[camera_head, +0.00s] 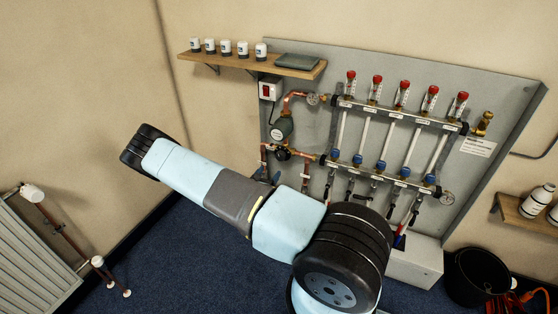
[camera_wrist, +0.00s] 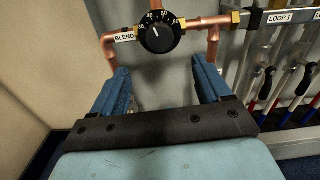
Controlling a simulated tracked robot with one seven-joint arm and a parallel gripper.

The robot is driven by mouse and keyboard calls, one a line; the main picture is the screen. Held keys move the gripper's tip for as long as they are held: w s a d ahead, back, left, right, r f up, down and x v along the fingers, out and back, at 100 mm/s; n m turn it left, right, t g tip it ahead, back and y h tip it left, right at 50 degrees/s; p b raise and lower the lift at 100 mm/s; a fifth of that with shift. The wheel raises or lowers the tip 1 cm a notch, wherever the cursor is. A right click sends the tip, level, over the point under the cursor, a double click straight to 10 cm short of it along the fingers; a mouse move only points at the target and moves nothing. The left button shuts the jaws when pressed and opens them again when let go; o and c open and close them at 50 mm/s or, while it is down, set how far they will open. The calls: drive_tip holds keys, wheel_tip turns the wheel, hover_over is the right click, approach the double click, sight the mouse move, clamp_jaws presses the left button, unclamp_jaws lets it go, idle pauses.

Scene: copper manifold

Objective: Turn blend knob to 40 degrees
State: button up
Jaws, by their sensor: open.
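The black round blend knob (camera_wrist: 160,38) is at the top of the wrist view, with white numerals around its upper edge. A short white mark on its face tilts up and a little left; its exact reading is too small to tell. A white BLEND label (camera_wrist: 124,38) is on the copper pipe to its left. The knob also shows small and dark in the head view (camera_head: 283,154). My gripper (camera_wrist: 162,78) is open, its two blue fingers apart with nothing between them. The knob is beyond the fingertips, roughly centred on the gap. In the head view my arm hides most of the gripper.
Copper pipes (camera_wrist: 110,52) bend down on both sides of the knob, close to the fingertips. The manifold (camera_head: 390,175) with red-topped gauges and blue caps stands to the right. A wooden shelf (camera_head: 225,59) with white pots is above. A black bucket (camera_head: 478,277) stands at lower right.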

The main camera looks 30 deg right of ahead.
sight(280, 158)
drive_tip(key=x, duration=1.1)
drive_tip(key=shift+w+d, duration=0.1)
drive_tip(key=c, duration=1)
drive_tip(key=shift+c, duration=0.2)
drive_tip(key=o, duration=1)
drive_tip(key=shift+o, duration=0.2)
drive_tip(key=v, duration=1.3)
drive_tip(key=shift+s+a, duration=0.3)
